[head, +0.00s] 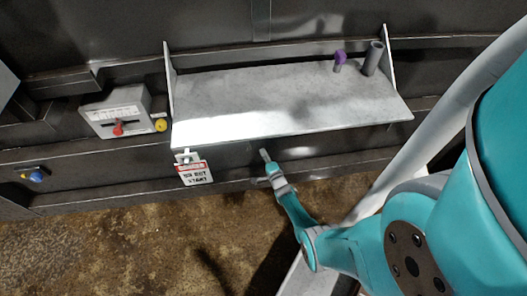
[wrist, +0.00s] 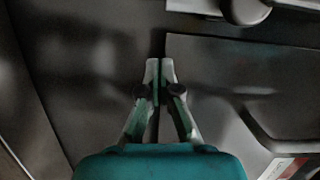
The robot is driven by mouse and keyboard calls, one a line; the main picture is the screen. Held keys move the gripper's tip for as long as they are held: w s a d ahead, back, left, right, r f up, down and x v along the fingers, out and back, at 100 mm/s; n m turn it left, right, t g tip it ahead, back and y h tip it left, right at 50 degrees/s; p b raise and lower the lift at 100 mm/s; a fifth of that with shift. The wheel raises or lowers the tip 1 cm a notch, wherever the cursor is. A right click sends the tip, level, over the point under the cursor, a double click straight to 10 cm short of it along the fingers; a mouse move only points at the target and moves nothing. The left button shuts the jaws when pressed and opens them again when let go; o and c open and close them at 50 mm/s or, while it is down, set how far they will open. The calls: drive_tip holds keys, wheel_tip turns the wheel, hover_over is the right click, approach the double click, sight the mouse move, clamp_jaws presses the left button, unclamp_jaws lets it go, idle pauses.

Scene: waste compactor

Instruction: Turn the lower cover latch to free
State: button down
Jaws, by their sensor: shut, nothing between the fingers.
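My gripper (head: 265,156) is below the front edge of the grey shelf, close to the dark machine wall. In the wrist view my gripper (wrist: 160,68) has its two fingertips together with nothing between them. The fingertips point at a dark panel seam. A light grey part with a rounded end (wrist: 245,10) shows at the top right of the wrist view, apart from the fingers; I cannot tell whether it is the lower cover latch. No latch can be made out for certain in the head view, where the shelf hides part of the wall.
The grey shelf (head: 290,105) juts out above my gripper, holding a purple-topped peg (head: 340,60) and a grey cylinder (head: 373,58). A lockout tag (head: 195,173) hangs left of my gripper. A box with a red knob (head: 117,115) and a blue knob (head: 37,176) are farther left. The floor is clear.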

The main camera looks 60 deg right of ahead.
drive_tip(key=v, duration=0.8)
drive_tip(key=shift+s, duration=0.15)
drive_tip(key=shift+a, duration=0.1)
